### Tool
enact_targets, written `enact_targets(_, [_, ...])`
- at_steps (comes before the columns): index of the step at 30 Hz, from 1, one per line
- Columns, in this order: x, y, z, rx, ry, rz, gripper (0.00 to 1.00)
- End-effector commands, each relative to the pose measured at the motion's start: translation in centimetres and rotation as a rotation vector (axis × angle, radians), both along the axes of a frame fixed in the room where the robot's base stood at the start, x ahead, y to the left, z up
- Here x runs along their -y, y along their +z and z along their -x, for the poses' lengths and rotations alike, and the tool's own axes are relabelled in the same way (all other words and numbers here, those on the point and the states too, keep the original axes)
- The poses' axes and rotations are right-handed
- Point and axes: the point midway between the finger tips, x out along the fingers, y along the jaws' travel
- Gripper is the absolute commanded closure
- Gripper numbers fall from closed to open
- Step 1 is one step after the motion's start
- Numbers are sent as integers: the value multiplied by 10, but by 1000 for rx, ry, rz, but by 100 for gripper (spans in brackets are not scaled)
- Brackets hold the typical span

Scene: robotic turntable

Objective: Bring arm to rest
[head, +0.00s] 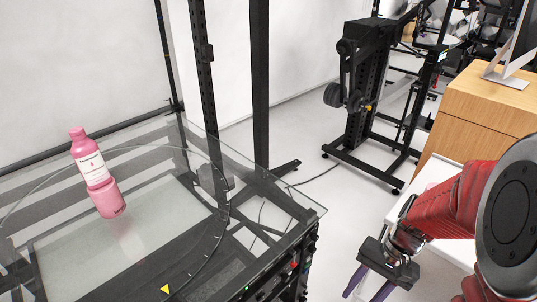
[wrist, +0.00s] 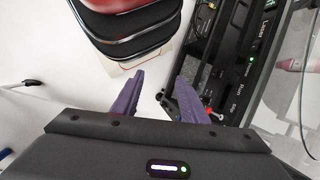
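My gripper (head: 368,283) hangs at the lower right in the head view, beside the glass turntable and to its right. Its two purple fingers point down and stand apart, with nothing between them. In the wrist view the gripper (wrist: 158,88) also shows open and empty, with white floor and the edge of the turntable's black frame beyond the fingertips. My red arm is bent at the right edge of the head view.
A pink bottle (head: 96,175) with a white label stands on the glass turntable (head: 165,225) at left. Black equipment panel (wrist: 236,65) lies close to the right finger. A white table (head: 445,250) is behind my arm, with a wooden cabinet (head: 465,125) farther back.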

Motion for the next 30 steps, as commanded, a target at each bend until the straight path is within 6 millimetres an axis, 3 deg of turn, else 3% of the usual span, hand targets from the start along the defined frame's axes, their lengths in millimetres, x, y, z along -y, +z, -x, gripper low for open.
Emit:
enact_targets(17, [-8, 78, 5, 258, 215, 250, 60])
enact_targets(30, [-28, 138, 16, 480, 362, 376, 60])
